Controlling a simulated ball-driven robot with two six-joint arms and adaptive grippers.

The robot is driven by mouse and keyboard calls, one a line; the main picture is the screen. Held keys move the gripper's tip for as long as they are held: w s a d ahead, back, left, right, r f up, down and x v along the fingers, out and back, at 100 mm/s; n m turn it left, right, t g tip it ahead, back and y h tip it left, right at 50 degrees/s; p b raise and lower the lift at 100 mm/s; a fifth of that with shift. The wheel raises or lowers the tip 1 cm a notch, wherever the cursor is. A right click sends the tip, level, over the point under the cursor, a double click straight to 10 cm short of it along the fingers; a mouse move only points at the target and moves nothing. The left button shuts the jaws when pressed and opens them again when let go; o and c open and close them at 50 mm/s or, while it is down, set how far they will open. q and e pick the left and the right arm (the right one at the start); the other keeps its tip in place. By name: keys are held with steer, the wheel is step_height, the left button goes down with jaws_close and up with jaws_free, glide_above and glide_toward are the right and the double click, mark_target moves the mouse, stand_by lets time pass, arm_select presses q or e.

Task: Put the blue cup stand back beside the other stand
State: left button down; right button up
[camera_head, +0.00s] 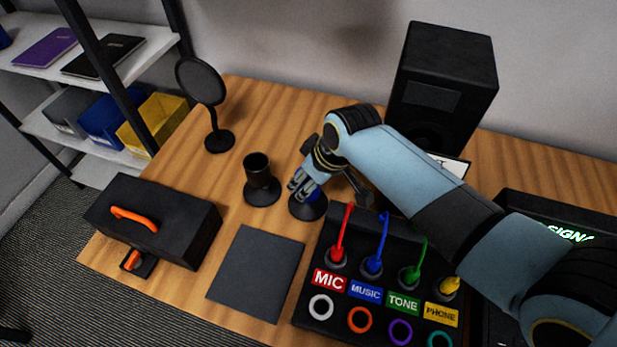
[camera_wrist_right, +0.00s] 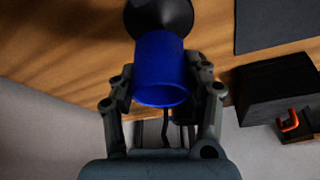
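The blue cup stand (camera_head: 312,207) has a round black base and a blue cup. It is upright to the right of the other, black cup stand (camera_head: 262,182), with a small gap between them. Its base appears at tabletop level; I cannot tell whether it rests fully on the wood. In the right wrist view the blue cup (camera_wrist_right: 160,72) sits between the fingers, its base beyond it. My right gripper (camera_head: 301,184) is shut on the cup from above, a finger against each side. It partly hides the cup in the head view. My left gripper is out of view.
A black mat (camera_head: 256,275) lies in front of the stands, and a cable panel (camera_head: 320,312) to the right. A toolbox (camera_head: 150,215) stands left, a round-screened desk stand (camera_head: 219,141) at the back left and a speaker (camera_head: 447,80) behind. Wood is bare behind the stands.

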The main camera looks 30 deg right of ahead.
steer(key=o, duration=0.5)
steer(key=shift+c, duration=0.2)
steer(key=p+v, duration=0.1)
steer(key=v, duration=1.1)
steer(key=shift+r, duration=0.1)
